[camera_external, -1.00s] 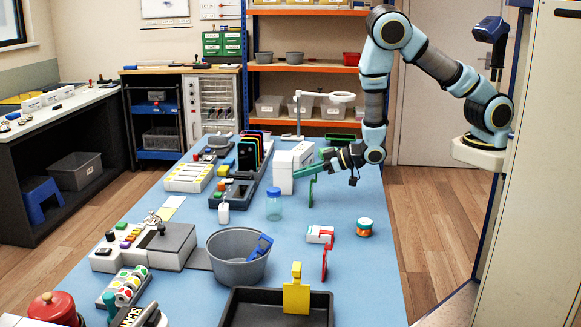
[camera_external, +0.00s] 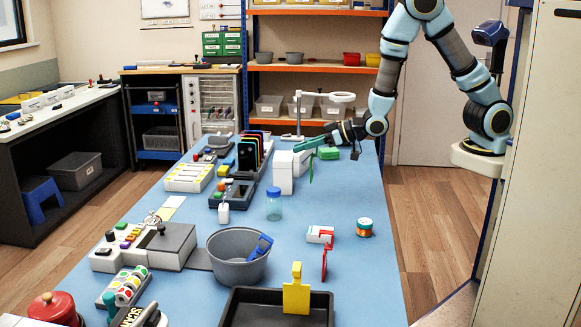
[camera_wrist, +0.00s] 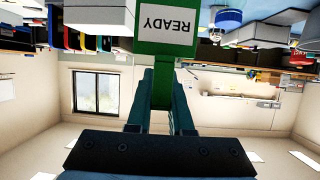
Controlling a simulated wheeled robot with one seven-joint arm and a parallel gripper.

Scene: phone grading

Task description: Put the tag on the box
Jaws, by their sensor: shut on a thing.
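My gripper (camera_external: 308,146) is shut on a green tag (camera_external: 311,170). In the wrist view the tag (camera_wrist: 166,42) has a white label reading READY and hangs between my gripper's fingers (camera_wrist: 160,95). In the external view the tag is held off the table, just right of a tall white box (camera_external: 283,172). A second white box (camera_external: 303,160) stands behind it. I cannot tell whether the tag touches either. A small white box (camera_external: 317,234) with red on it lies nearer, beside a red tag-like piece (camera_external: 327,254).
A clear jar (camera_external: 273,208) with a blue lid stands in front of the white boxes. A grey bucket (camera_external: 232,272), a dark tray (camera_external: 262,296) with a yellow tag-like piece (camera_external: 296,290), and a spool (camera_external: 364,228) are nearer. A magnifier lamp (camera_external: 300,115) stands behind. The table's right side is fairly clear.

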